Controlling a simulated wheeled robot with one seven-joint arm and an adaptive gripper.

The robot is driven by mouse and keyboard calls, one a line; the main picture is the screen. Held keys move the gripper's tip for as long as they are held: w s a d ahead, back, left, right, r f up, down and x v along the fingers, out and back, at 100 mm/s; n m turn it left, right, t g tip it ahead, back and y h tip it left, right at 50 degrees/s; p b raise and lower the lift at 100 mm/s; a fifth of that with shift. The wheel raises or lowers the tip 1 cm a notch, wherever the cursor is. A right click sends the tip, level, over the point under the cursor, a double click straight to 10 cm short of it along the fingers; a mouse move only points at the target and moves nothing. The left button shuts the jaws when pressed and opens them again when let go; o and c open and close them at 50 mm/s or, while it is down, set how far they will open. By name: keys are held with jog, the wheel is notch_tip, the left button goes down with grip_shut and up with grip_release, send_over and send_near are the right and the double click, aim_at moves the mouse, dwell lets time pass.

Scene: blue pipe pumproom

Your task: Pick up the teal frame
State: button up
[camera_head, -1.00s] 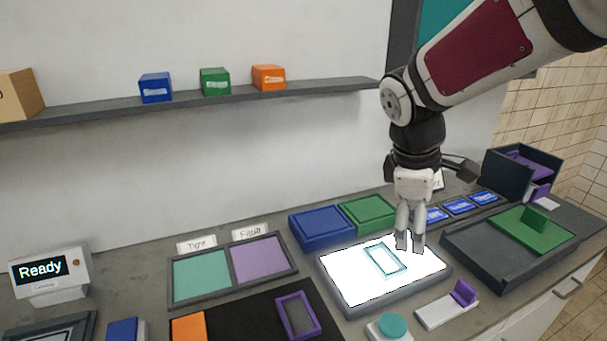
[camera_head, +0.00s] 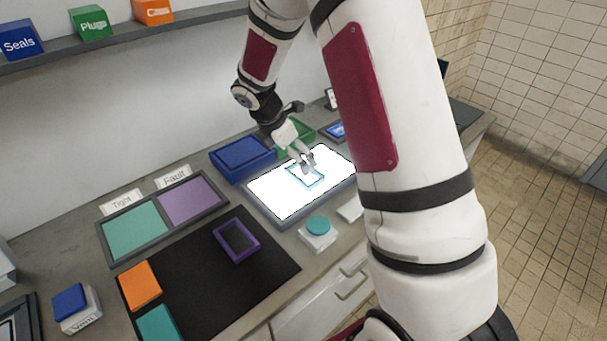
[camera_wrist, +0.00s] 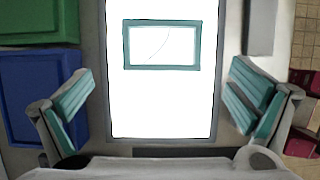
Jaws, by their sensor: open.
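The teal frame (camera_head: 304,180) is a thin rectangular ring lying on the bright white light panel (camera_head: 272,197). In the wrist view the teal frame (camera_wrist: 162,67) lies ahead of my gripper (camera_wrist: 160,110), roughly centred between its fingers, with a thin curved dark line visible inside its opening. My gripper (camera_head: 305,161) is open and empty, above the panel near the frame's far edge in the head view. Its teal-padded fingers stand wide apart, one to each side of the panel in the wrist view.
A blue tray (camera_head: 243,157) and a green tray (camera_head: 293,137) sit behind the panel. A purple frame (camera_head: 237,240) lies on a black mat (camera_head: 215,295). Teal and purple pads labelled Tight and Fault are at left.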

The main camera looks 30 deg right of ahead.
jog(key=shift+p+x, duration=0.5)
jog(key=shift+x, duration=3.4)
jog(key=shift+d+r, duration=0.15)
jog(key=shift+d, duration=0.05)
jog(key=c, duration=1)
jog(key=shift+c, duration=0.2)
